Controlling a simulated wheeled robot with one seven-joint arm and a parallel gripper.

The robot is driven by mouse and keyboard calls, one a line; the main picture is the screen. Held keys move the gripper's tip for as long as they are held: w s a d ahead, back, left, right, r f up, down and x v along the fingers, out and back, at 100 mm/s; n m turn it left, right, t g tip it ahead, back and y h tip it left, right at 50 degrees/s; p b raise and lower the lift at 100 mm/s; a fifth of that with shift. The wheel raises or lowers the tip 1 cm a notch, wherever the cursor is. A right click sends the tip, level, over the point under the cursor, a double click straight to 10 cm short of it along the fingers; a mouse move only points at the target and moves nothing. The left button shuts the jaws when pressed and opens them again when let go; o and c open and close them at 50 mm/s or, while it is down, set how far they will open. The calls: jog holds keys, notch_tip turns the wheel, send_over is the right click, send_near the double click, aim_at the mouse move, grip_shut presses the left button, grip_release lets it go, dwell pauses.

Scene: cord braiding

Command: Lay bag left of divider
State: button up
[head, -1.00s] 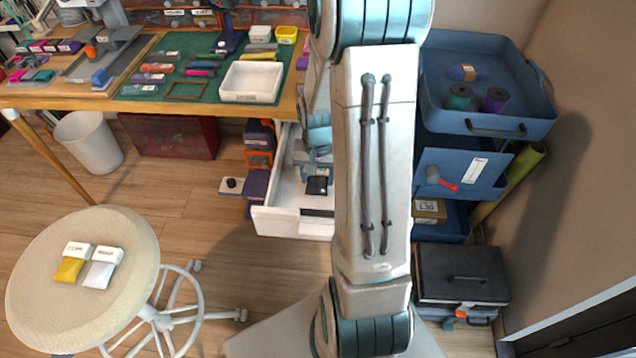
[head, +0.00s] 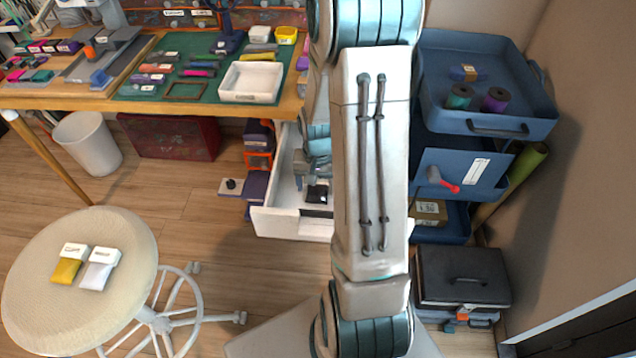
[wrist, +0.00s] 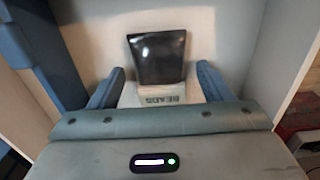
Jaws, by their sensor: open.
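A black bag with a white header marked BEADS (wrist: 157,58) lies inside the open white drawer (head: 272,222), on its pale floor. The bag also shows as a dark patch in the head view (head: 317,194). In the wrist view my gripper (wrist: 158,88) is open, with one blue finger on each side of the header and gaps between. In the head view my gripper (head: 307,174) is low inside the drawer, partly hidden by my arm. I cannot make out the divider; my arm hides the drawer's right part.
A round stool (head: 60,310) at lower left holds a yellow bag (head: 66,270) and a silver bag (head: 97,275). A blue cart (head: 465,125) stands right of the drawer. The workbench (head: 200,100) is behind, and a white bin (head: 88,143) stands under it.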

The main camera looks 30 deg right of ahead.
aim_at(318, 187)
notch_tip(318, 187, up, 12)
jog(key=p, duration=0.3)
jog(key=s+a+r+n+t, duration=0.1)
jog(key=s+a+r+n, duration=0.5)
jog(key=s+a+r, duration=0.4)
jog(key=shift+s+a+r+n+t, duration=0.15)
jog(key=shift+s+a+n+t, duration=0.25)
jog(key=shift+s+a, duration=0.55)
jog(key=shift+s+d, duration=0.1)
jog(key=shift+d, duration=0.1)
